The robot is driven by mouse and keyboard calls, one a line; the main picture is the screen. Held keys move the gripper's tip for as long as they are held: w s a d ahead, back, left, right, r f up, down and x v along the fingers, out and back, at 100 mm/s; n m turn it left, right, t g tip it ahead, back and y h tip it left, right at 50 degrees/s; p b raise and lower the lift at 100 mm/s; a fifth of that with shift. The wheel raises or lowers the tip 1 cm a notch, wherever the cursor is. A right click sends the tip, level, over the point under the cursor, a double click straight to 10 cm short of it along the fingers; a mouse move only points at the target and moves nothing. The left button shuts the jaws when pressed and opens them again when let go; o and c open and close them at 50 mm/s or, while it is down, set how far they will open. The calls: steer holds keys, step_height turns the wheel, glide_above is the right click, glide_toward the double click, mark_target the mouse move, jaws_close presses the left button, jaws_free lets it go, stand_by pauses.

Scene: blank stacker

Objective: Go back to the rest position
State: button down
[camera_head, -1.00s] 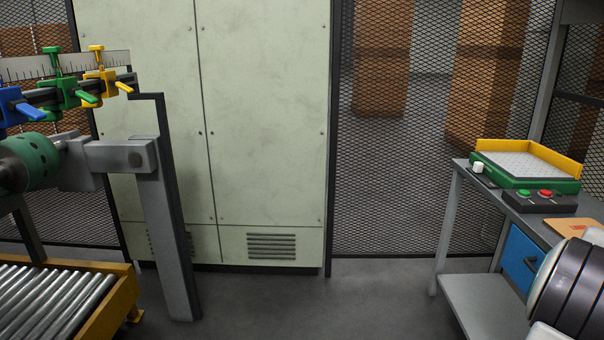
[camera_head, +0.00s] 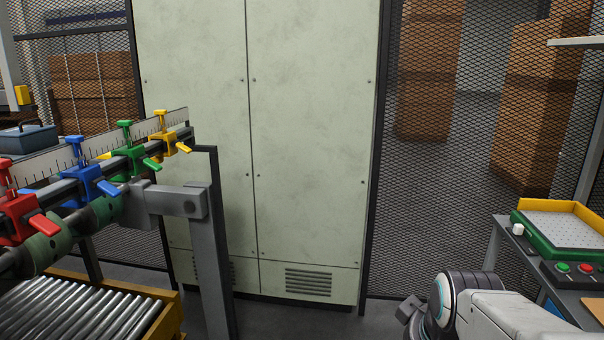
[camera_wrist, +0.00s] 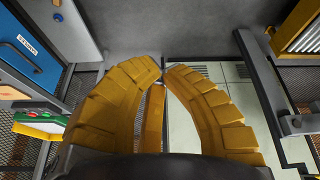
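Behind the fingers are the grey floor and the pale cabinet's vented lower part. In the head view my white and dark arm (camera_head: 490,312) is at the lower right, in front of the workbench; the yellow fingers are not seen there. The task names no object.
The stacker's rail (camera_head: 175,135) with red, blue, green and yellow clamps stands at left above a roller conveyor (camera_head: 165,322). A pale cabinet (camera_head: 310,130) stands ahead. A workbench (camera_head: 492,250) with a green-and-yellow tray (camera_head: 545,246) and button box (camera_head: 572,275) is at right.

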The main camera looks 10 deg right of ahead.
steer(key=s+a+r+p, duration=0.2)
steer(key=s+a, duration=0.2)
steer(key=s+a+r+n+y+p, duration=0.1)
steer(key=s+a+r+p, duration=0.1)
steer(key=s+a+p, duration=0.1)
steer(key=shift+s+a+r+g+y, duration=0.25)
steer(key=shift+s+a+g, duration=0.2)
steer(key=shift+a, duration=0.7)
